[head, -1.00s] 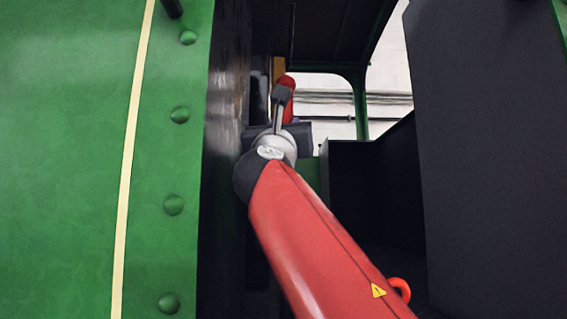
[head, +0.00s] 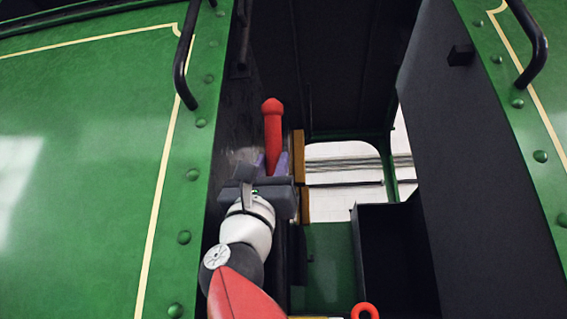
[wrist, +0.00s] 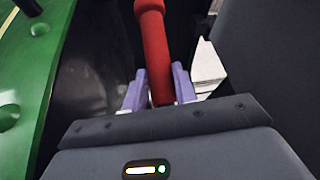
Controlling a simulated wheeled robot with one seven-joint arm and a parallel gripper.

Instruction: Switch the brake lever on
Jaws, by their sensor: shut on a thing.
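The brake lever is a red handle with a rounded knob on top (head: 272,135). It stands nearly upright inside the tram's dark doorway and also shows in the wrist view (wrist: 155,50). My gripper (head: 268,166) is at its lower part, with one purple finger on each side. In the wrist view the two fingers (wrist: 155,92) are shut on the red handle. The lever's base is hidden behind the gripper body.
A green panel with rivets and a black handrail (head: 184,60) stands left of the doorway. A dark panel (head: 435,150) and another handrail (head: 530,45) are on the right. A black box-like partition (head: 392,260) stands inside. The opening between is narrow.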

